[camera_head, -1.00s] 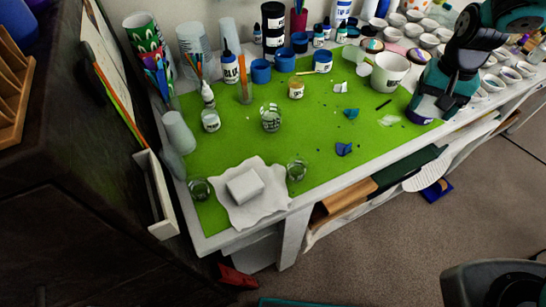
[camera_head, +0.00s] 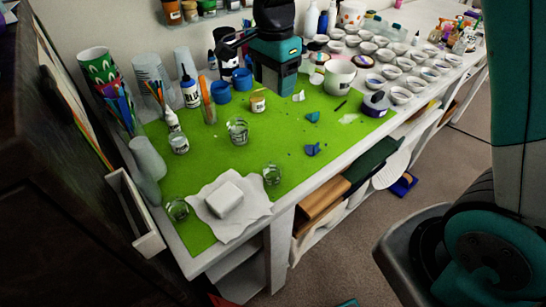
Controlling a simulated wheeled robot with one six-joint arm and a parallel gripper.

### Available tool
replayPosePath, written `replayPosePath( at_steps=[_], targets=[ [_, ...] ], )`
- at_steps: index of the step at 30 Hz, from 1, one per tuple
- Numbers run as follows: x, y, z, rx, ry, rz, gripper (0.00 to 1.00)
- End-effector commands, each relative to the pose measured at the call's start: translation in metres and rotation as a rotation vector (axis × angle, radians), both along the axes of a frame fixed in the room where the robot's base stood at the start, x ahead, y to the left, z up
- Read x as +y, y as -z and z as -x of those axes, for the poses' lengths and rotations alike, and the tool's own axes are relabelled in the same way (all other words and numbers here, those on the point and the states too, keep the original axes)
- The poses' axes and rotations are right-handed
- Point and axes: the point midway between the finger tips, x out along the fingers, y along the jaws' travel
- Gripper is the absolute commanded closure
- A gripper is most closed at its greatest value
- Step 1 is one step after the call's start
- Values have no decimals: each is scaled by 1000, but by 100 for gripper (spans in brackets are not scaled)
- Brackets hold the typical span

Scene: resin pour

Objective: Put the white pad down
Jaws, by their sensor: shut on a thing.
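My gripper (camera_head: 276,88) is at the back of the bench, at the lower end of my teal and black wrist. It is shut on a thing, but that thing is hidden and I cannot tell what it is. A white block (camera_head: 224,199), the only pad-like thing I can make out, lies on a crumpled white sheet (camera_head: 255,208) at the near left corner of the green mat (camera_head: 205,165). My gripper is well away from this block, further back and to the right.
Glass cups stand beside the sheet, at its left (camera_head: 177,209) and right (camera_head: 272,174); another glass (camera_head: 238,130) stands further back. A white tub (camera_head: 340,77), a purple-lidded pot (camera_head: 376,103) and several small bowls (camera_head: 390,72) are at the right. The front middle of the mat has free room.

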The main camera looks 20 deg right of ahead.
Motion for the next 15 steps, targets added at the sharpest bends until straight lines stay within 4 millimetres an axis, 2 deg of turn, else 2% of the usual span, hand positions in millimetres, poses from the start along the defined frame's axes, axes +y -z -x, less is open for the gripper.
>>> replayPosePath(
  at_steps=[2,5,15],
  targets=[
    [4,1,1,2,36,1,70],
    [5,14,2,7,53,2,70],
    [5,108,3,10,51,3,70]
  ],
)
